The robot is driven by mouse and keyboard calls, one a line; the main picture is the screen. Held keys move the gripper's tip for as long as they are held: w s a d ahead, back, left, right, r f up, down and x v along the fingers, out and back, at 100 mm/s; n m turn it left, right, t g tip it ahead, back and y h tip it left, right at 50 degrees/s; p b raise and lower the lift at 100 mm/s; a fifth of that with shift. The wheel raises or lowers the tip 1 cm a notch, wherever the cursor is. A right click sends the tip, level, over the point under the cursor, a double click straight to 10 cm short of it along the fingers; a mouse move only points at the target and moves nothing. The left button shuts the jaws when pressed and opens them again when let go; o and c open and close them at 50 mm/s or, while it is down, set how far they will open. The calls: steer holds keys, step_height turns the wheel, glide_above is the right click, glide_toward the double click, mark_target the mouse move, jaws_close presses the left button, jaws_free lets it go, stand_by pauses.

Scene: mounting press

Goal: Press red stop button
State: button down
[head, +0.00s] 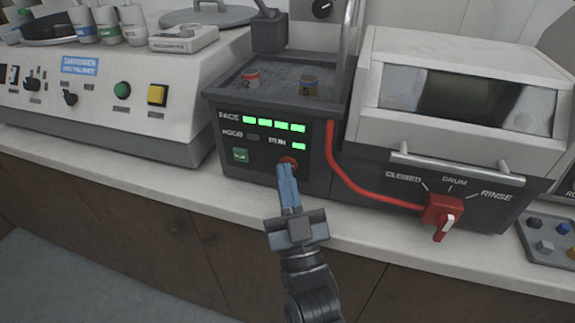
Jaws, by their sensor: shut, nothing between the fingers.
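The red stop button (289,161) sits low on the dark front panel of the mounting press (270,108), right of a green button (240,155). Only its upper edge shows; my fingertips cover the rest. My gripper (287,170) is shut and empty, its blue-grey fingers pointing up at the button. The tips overlap the button in the head view; I cannot tell whether they touch it. Green lights glow on the panel in a row at PACE and singly at the right below.
A grinder-like machine (170,125) with green and yellow buttons stands left. At right is a machine with a glass window (450,95), a handle bar and a red rotary switch (441,212). A red hose (345,180) runs close right of my gripper. The counter edge (240,200) lies below.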

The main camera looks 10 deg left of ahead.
steer(key=shift+w+d+f, duration=0.15)
steer(key=shift+w+d, duration=0.15)
steer(key=shift+w, duration=0.15)
stand_by(0.3)
steer(key=shift+s, duration=0.1)
steer(key=shift+s+f, duration=0.35)
steer(key=shift+s, duration=0.4)
steer(key=shift+s+a+r, duration=0.1)
steer(key=shift+a+r, duration=0.05)
steer(key=shift+s, duration=0.55)
steer(key=shift+s+a+r+p, duration=0.15)
steer(key=shift+s+p, duration=0.6)
steer(key=shift+s, duration=1.2)
